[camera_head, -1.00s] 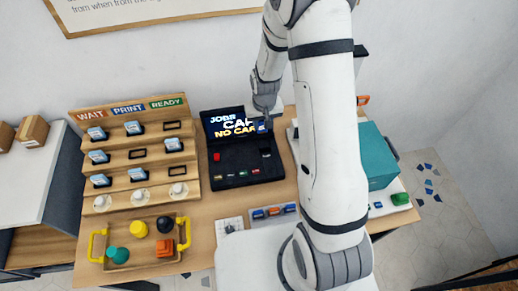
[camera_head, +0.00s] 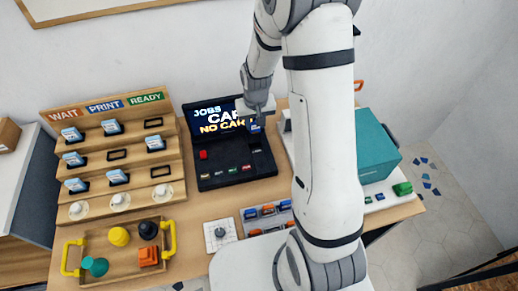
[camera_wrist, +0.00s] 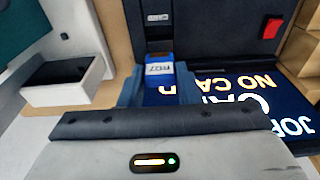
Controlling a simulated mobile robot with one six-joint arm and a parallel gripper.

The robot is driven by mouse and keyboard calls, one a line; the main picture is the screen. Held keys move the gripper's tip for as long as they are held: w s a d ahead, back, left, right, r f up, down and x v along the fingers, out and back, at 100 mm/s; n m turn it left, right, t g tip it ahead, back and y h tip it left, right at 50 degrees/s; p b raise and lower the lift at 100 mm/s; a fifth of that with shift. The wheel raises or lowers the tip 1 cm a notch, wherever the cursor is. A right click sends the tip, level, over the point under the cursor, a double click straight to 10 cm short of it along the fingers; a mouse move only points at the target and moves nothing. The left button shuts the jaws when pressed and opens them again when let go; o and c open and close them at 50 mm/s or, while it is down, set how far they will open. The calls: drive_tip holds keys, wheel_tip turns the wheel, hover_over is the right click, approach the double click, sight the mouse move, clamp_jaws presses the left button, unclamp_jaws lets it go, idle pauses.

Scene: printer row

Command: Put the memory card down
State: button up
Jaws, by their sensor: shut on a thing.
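My gripper (camera_wrist: 160,90) is shut on the memory card (camera_wrist: 160,69), a small blue block with a pale label, in the wrist view. The card is upper middle there, between the two blue-grey fingers. A dark slot-like part of the black console (camera_wrist: 205,35) with a small white label lies just beyond it; I cannot tell whether the card touches it. In the head view my gripper (camera_head: 256,118) is over the right side of the console (camera_head: 235,176), by its lit screen (camera_head: 218,116) reading "NO CARD", partly covered. The card (camera_head: 255,127) shows there only as a small blue patch.
A wooden rack (camera_head: 133,186) marked WAIT, PRINT, READY holds several cards and some empty slots. A tray with yellow handles (camera_head: 71,258) holds coloured pieces. A teal box (camera_head: 362,150) stands right of my arm. A card holder (camera_head: 268,216) lies in front of the console.

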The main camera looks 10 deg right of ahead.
wheel_tip(320, 180, down, 9)
drive_tip(key=b, duration=0.5)
drive_tip(key=shift+f, duration=0.1)
drive_tip(key=shift+f, duration=0.25)
drive_tip(key=o, duration=1)
drive_tip(key=shift+r, duration=0.1)
